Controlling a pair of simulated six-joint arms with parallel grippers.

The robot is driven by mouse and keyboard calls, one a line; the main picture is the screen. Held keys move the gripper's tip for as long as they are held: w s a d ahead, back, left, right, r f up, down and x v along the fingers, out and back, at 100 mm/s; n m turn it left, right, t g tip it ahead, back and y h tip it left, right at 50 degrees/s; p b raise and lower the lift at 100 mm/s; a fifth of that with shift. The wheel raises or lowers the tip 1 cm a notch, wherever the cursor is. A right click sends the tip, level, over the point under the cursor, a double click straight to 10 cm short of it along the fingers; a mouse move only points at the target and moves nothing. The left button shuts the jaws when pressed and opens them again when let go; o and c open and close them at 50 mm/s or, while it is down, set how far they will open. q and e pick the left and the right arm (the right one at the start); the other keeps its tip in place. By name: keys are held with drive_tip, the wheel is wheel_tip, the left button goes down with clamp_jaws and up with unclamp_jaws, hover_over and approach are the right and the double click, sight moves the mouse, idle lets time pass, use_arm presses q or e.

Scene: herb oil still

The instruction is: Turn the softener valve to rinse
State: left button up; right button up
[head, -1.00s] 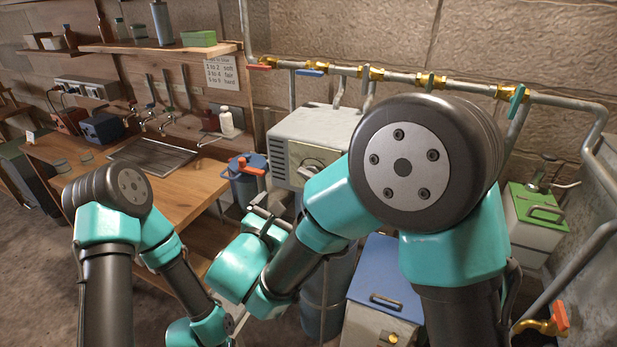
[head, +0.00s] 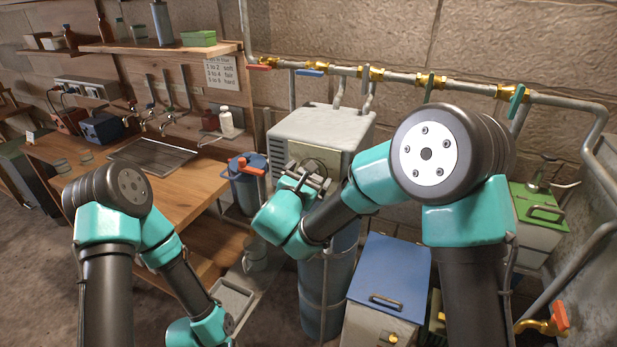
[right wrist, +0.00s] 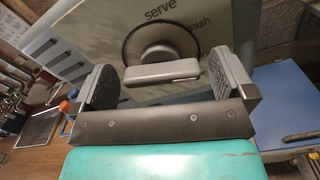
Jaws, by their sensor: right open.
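The softener (head: 325,121) is a pale grey box with side vents, above a blue-grey tank, in the middle of the head view. In the right wrist view its valve has a round dark-rimmed dial and a grey bar handle (right wrist: 162,73). My right gripper (head: 306,178) is open in front of the valve. In the right wrist view the bar lies between its spread fingers, with gaps on both sides. My left gripper is out of view below.
A blue-lidded box (head: 390,272) stands right of the tank. A blue canister with a red-orange tap (head: 248,168) stands to the left, beside the wooden bench (head: 185,195). A pipe with coloured valve levers (head: 400,77) runs along the wall above. A grey tray (head: 235,300) lies low.

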drive_tip(key=c, duration=0.8)
drive_tip(key=shift+m, duration=0.4)
drive_tip(key=m, duration=0.3)
drive_tip(key=shift+d, duration=0.1)
drive_tip(key=shift+f+m, duration=0.1)
drive_tip(key=shift+m, duration=2)
drive_tip(key=o, duration=0.8)
